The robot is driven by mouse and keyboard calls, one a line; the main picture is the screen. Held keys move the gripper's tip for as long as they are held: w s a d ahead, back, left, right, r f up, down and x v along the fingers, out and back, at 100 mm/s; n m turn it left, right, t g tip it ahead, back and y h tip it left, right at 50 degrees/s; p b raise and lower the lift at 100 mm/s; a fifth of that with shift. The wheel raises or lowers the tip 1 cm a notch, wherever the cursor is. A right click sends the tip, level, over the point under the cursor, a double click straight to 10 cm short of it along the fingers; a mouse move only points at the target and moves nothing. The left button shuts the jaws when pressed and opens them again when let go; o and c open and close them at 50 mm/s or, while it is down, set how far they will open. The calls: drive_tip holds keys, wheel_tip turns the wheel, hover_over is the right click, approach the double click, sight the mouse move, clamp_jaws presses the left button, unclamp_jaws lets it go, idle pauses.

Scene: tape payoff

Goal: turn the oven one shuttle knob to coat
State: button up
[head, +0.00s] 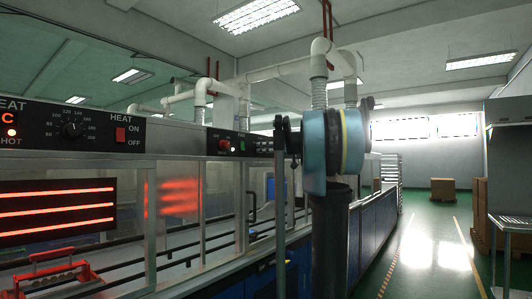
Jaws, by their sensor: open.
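The near oven's black control panel (95,122) is at the left. It carries a black round heat dial (72,129) ringed by numbers, a red HEAT switch (121,135) between ON and OFF, and a lit HOT lamp (11,133). A farther black panel (260,146) has a red round control (224,144) and small red and green marks. Its labels are too small to read. I cannot pick out a shuttle knob or a coat mark. I cannot make out my gripper.
Red glowing heater bars (60,212) show at the left. A red-handled carrier (52,275) sits below them. A long blue cabinet row (375,225) runs into the distance. The green floor aisle (430,240) at the right is clear. A metal table (512,222) stands at the right edge.

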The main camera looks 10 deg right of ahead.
drive_tip(key=shift+c, duration=0.6)
drive_tip(key=c, duration=0.9)
drive_tip(key=shift+m, duration=0.4)
drive_tip(key=m, duration=1.1)
drive_tip(key=shift+w+d, duration=0.1)
drive_tip(key=shift+d, duration=0.05)
drive_tip(key=o, duration=1)
drive_tip(key=shift+w, duration=0.1)
